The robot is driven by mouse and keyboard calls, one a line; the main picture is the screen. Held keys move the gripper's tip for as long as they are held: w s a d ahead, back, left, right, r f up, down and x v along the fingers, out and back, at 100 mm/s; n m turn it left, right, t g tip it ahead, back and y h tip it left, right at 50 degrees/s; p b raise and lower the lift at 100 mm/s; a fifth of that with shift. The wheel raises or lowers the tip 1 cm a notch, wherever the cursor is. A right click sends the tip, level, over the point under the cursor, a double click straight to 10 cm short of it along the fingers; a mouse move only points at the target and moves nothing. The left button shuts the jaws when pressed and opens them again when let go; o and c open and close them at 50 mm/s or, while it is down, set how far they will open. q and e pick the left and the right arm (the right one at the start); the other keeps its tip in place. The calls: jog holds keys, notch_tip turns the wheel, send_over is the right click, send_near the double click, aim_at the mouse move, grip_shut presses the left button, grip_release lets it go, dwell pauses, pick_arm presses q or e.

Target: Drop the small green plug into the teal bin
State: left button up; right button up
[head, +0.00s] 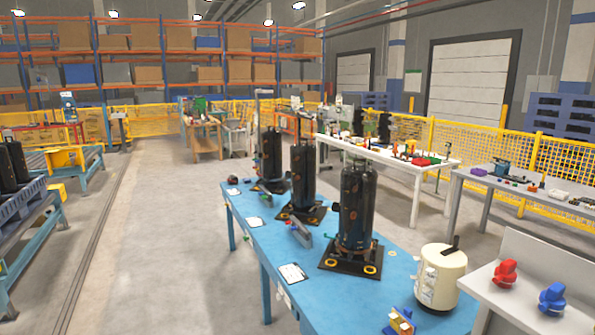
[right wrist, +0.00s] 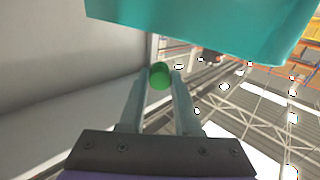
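The small green plug (right wrist: 160,75) shows in the right wrist view as a round green piece between the tips of my right gripper (right wrist: 160,82). The two grey fingers appear shut on it. A teal surface (right wrist: 205,25), which looks like the teal bin, fills the top of the right wrist view, beyond the fingertips. The plug appears close to its lower edge but apart from it. The bin's opening cannot be made out. In the head view I see neither gripper and cannot make out the teal bin.
In the head view a blue table (head: 330,295) carries black compressors (head: 357,205) and a cream canister (head: 441,276). A light grey surface at the right holds a red knob (head: 505,273) and a blue knob (head: 552,298). The floor (head: 165,230) left of the table is clear.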

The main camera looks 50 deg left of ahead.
jog(key=o, duration=0.4)
jog(key=b+v, duration=0.1)
jog(key=v, duration=1)
jog(key=shift+b, duration=0.3)
jog(key=s+d+r+m+g+h+p, duration=0.25)
jog(key=d+m+h, duration=0.35)
jog(key=d+h, duration=0.55)
jog(key=s+f+g+y+p, duration=0.2)
jog(key=s+g, duration=0.6)
jog(key=s, duration=0.7)
jog(key=shift+f+n+y+p, duration=0.3)
jog(key=shift+f+y+p, duration=0.1)
jog(key=shift+f+y, duration=0.25)
